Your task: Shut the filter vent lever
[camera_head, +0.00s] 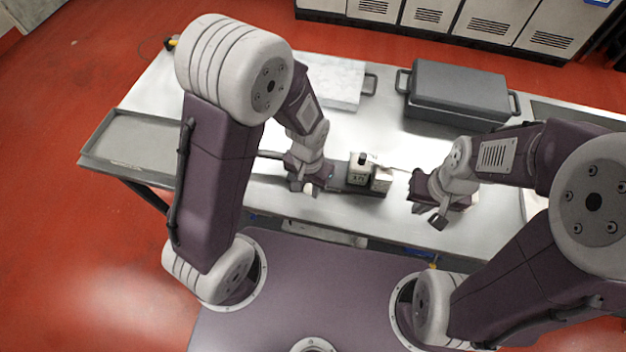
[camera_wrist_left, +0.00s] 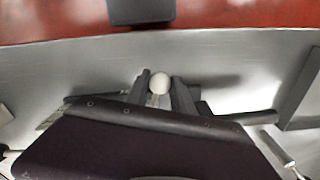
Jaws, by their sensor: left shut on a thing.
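My left gripper (camera_head: 312,187) is over the near part of the table, just left of a small unit with pale blocks (camera_head: 359,176). In the left wrist view, the left gripper (camera_wrist_left: 161,90) has its two dark fingers on either side of a white round knob (camera_wrist_left: 159,82) on a pale stem. It is shut on this knob, which looks like the end of the vent lever. The rest of the lever is hidden by the gripper. My right gripper (camera_head: 427,200) is right of the unit, low over the table; I cannot tell how far its fingers are apart.
A dark grey lidded case (camera_head: 458,88) stands at the back right, with a pale flat-topped box (camera_head: 338,82) to its left. A shallow metal tray (camera_head: 128,145) is at the table's left end. The metal table (camera_head: 150,85) is bare at its back left.

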